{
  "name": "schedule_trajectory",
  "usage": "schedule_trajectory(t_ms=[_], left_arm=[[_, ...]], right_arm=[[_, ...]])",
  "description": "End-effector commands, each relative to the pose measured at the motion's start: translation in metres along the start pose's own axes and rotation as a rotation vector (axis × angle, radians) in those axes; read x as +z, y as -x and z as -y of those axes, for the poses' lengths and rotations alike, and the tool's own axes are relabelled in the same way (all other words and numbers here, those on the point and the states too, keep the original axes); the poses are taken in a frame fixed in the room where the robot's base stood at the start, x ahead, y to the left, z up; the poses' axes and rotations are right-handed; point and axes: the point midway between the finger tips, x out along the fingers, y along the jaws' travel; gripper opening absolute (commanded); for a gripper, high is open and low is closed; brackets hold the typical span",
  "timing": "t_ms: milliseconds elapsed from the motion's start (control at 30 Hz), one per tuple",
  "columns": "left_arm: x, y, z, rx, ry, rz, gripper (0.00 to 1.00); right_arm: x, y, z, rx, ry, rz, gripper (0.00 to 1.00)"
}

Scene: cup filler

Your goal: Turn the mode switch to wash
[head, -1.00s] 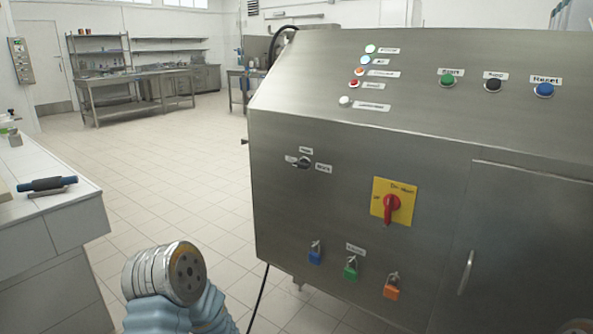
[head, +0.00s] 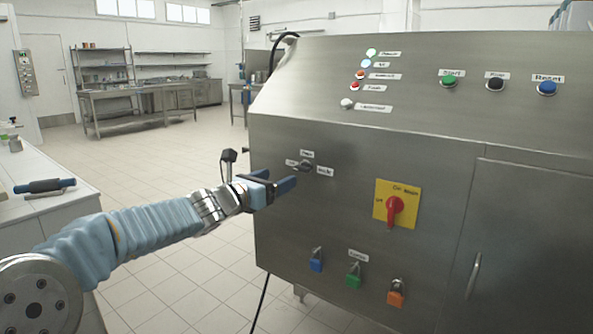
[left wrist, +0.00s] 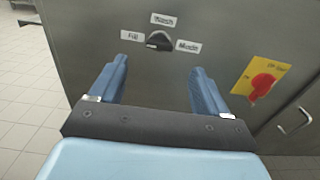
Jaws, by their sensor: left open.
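The mode switch (head: 305,166) is a small dark knob on the left part of the steel machine's front. In the left wrist view the knob (left wrist: 159,41) sits between the labels "Fill" on its left, "Wash" above and "Mode" on its right. Its pointer is turned toward "Fill". My left gripper (head: 283,181) is open and empty, just in front of and slightly below the switch. In the left wrist view its two blue fingers (left wrist: 155,82) are apart, with the knob beyond them and in line with the gap. My right gripper is not in view.
A red rotary switch on a yellow plate (head: 410,190) is to the right. Blue (head: 316,262), green (head: 353,276) and orange (head: 396,295) padlocks hang below. Buttons and lamps line the upper panel. A white counter (head: 30,215) is at left. Tiled floor is free between.

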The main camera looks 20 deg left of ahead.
Motion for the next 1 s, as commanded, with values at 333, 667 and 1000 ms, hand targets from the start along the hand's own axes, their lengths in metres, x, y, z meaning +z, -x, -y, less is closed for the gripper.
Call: schedule_trajectory(t_ms=[333, 667, 1000], left_arm=[[0.001, -0.074, 0.000, 0.000, -0.002, -0.004, 0.77], [-0.002, -0.093, 0.001, 0.000, -0.002, -0.003, 0.77], [-0.002, -0.093, 0.000, 0.000, -0.002, -0.003, 0.49]], right_arm=[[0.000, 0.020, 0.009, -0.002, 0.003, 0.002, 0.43], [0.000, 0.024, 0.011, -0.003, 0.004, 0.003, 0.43], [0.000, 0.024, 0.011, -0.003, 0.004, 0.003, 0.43]])
